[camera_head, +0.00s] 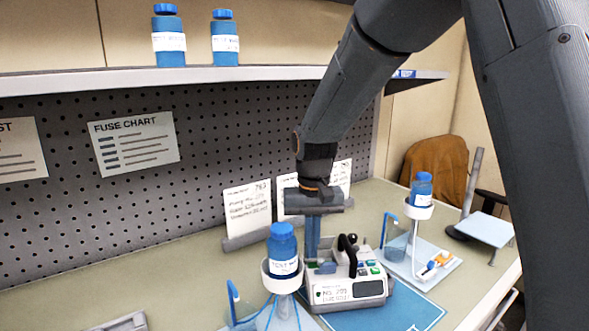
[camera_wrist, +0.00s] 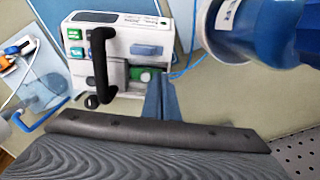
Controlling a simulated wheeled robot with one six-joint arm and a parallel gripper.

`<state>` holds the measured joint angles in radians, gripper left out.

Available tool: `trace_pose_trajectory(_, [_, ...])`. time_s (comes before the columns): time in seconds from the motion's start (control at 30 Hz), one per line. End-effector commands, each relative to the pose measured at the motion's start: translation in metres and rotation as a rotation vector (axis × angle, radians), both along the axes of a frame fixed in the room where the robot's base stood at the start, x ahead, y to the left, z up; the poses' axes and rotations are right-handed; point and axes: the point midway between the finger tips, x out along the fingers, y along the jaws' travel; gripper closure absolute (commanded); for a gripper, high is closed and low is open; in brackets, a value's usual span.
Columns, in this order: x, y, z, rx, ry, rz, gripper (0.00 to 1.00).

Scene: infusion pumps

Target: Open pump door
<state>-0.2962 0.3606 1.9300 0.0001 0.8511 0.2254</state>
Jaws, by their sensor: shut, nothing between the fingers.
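The infusion pump (camera_head: 348,288) is a white and grey box with a black handle and a front label, standing on a blue mat (camera_head: 400,312) on the bench. In the wrist view the pump (camera_wrist: 120,22) shows green and blue buttons, the black handle (camera_wrist: 101,65) and a green part (camera_wrist: 140,74) in a grey recess at its near side. My gripper (camera_head: 312,252) points down just behind the pump's left side, its blue fingers together and empty. In the wrist view my gripper (camera_wrist: 160,84) is close beside the green part; contact cannot be told. I cannot tell the door's position.
A blue-capped bottle (camera_head: 283,250) in a ring stand is close left of my gripper; another bottle (camera_head: 421,190) stands to the right. Cards (camera_head: 247,212) lean behind. A shelf (camera_head: 200,78) with two bottles (camera_head: 168,38) overhangs the pegboard. The bench at left is mostly free.

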Motion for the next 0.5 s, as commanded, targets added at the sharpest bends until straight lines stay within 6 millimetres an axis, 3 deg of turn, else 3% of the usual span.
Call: trace_pose_trajectory(0.5, [0.017, 0.003, -0.001, 0.000, 0.000, 0.000, 1.00])
